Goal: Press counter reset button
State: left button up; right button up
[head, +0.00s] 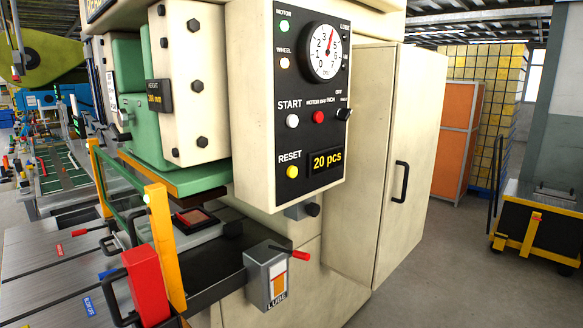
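The press control panel (330,90) is a black face on a cream box in the upper middle of the head view. The yellow reset button (292,171) sits low on it, under the word RESET. To its right the counter display (327,161) reads "20 pcs". Above are a white start button (292,121), a red button (318,117), a black selector knob (344,114) and a round dial (323,52). Neither of my grippers is in view.
A grey lube box (267,280) with a red-tipped lever sticks out below the panel. A yellow guard frame (165,245) and red box (145,287) stand at the lower left. A cream cabinet (375,170) is on the right. Floor beyond it is open up to a cart (535,225).

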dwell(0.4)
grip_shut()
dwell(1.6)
